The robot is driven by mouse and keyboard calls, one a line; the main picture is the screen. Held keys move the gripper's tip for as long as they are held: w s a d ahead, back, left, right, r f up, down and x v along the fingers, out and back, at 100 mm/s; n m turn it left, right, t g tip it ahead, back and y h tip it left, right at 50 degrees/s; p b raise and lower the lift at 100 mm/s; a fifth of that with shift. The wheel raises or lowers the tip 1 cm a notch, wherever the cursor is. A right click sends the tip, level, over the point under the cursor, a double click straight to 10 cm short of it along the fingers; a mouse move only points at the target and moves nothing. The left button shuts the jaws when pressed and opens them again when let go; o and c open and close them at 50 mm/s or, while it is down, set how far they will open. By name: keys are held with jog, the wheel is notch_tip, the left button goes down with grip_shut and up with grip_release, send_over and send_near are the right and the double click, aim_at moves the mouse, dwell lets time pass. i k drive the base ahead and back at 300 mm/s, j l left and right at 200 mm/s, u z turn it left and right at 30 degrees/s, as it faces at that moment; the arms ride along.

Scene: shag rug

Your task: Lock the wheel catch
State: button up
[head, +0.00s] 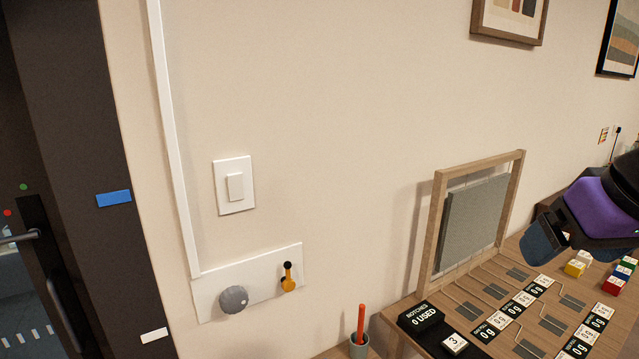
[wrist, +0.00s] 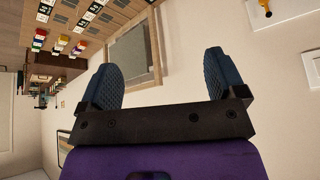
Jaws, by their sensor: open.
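A white wall panel (head: 205,300) carries a round grey wheel (head: 234,299) and, to its right, an orange catch lever (head: 288,281) with a black knob at its upper end. The lever stands roughly upright and apart from the wheel in the head view. The catch lever (wrist: 265,8) also shows at the top right of the wrist view, partly cut by the edge. My gripper (head: 545,238), purple with dark blue finger pads, is at the right over the table, far from the panel. In the wrist view its fingers are spread and empty.
A wooden table (head: 395,318) at the right holds a wooden frame with a grey board (head: 478,222), number cards and coloured blocks. A cup with a red stick (head: 360,325) stands at its near left. A light switch (head: 235,186) is above the panel. The wall before the panel is clear.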

aim_at(289, 285)
jog(key=u, duration=0.95)
